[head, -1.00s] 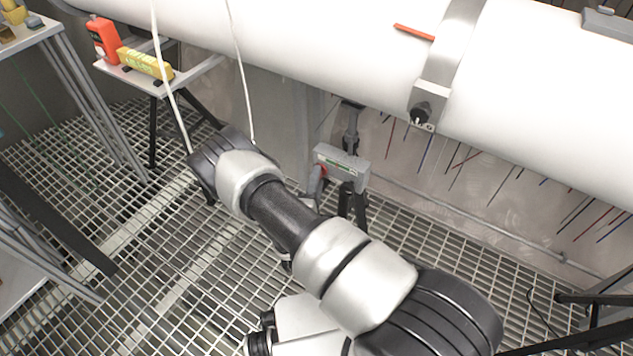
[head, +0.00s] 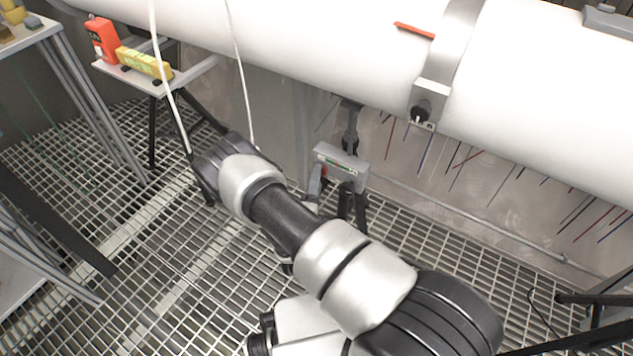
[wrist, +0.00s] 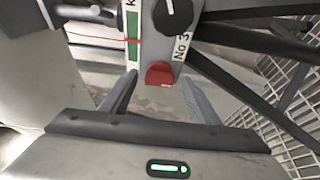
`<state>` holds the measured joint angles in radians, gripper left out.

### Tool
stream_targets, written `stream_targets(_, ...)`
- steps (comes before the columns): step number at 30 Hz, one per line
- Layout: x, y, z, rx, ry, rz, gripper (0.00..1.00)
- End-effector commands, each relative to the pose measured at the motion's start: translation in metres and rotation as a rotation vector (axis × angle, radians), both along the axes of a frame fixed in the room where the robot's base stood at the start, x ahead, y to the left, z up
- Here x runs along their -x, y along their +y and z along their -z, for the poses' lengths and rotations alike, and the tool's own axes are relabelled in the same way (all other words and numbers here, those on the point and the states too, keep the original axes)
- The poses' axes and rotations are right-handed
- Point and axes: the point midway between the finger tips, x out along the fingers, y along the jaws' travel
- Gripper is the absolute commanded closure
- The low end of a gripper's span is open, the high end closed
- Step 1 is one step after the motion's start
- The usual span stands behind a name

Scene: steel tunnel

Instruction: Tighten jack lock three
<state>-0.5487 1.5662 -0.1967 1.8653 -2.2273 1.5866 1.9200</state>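The jack (head: 341,166) stands under the white pipe, a grey box head on dark legs with a green-and-white label. In the wrist view its face carries a "No 3" label (wrist: 182,47), a black round knob (wrist: 172,14) and a red lock tab (wrist: 160,74) below the knob. The red tab also shows small at the box's left side in the head view (head: 323,171). My gripper (wrist: 159,82) is open, with one finger on each side of the red tab and visible gaps between. In the head view my arm hides most of the gripper.
The white pipe (head: 330,45) with a metal strap (head: 450,55) runs overhead. Two white cables hang near my arm. Dark jack legs (wrist: 255,40) lie right of my gripper. Grating covers the floor.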

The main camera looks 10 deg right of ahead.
Motion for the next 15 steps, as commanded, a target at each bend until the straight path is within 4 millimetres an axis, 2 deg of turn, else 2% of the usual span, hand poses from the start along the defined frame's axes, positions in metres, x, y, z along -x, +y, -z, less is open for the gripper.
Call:
stream_targets(9, 0.001, 0.000, -0.001, 0.001, 0.000, 0.000, 0.44)
stream_targets(15, 0.023, 0.010, -0.002, 0.002, 0.003, -0.002, 0.44)
